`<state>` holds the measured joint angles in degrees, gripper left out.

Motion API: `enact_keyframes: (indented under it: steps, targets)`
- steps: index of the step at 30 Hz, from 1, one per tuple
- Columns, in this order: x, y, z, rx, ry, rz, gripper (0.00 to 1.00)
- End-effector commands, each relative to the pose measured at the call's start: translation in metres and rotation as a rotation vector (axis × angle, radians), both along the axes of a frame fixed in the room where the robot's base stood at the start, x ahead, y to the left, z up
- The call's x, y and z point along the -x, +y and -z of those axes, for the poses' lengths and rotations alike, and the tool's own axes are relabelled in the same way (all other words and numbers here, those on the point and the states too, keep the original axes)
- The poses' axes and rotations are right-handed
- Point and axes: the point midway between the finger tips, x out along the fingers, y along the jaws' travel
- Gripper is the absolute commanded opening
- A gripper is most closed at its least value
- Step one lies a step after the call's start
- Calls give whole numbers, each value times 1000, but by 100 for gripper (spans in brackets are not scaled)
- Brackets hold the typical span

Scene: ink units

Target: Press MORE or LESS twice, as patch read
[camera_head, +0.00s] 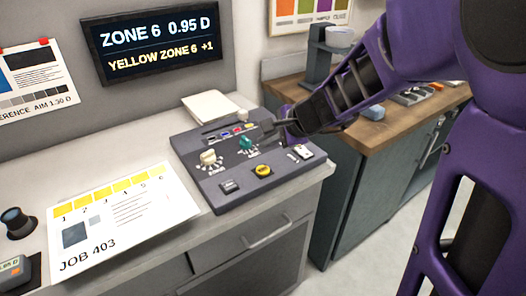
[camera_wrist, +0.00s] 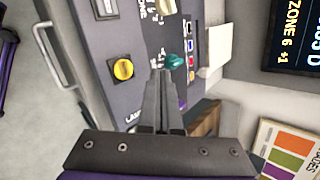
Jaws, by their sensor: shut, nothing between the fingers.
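The grey ink console (camera_head: 205,165) lies on the counter. It carries a cream knob (camera_head: 208,157), a teal knob (camera_head: 246,142), a yellow button (camera_head: 263,170), a dark square button (camera_head: 229,187), a row of small coloured keys (camera_head: 230,132) and a white-faced control (camera_head: 302,152) at right. No MORE or LESS label is legible. The wall screen (camera_head: 153,38) reads "ZONE 6 0.95 D" and "YELLOW ZONE 6 +1". My gripper (camera_head: 270,128) is shut and empty above the console, close to the teal knob; in the wrist view its fingertips (camera_wrist: 164,76) overlap the knob's (camera_wrist: 174,60) edge. Contact cannot be told.
A JOB 403 sheet (camera_head: 125,222) with yellow patches numbered 1 to 6 lies left of the console. A wall sheet (camera_head: 38,85) reads "AIM 1.30 D". A dark loupe-like object (camera_head: 17,222) and a small meter (camera_head: 14,272) sit at far left. White paper (camera_head: 212,105) lies behind the console.

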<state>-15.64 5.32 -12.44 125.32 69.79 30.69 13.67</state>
Motion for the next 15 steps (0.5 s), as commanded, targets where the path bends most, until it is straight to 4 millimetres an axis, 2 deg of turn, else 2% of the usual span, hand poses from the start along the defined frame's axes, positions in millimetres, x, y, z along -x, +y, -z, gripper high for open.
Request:
enact_keyframes:
  steps: [9, 15]
  targets:
    - [2, 4, -20, 385, -359, -470, 0]
    - [3, 4, -27, 545, -501, -664, 0]
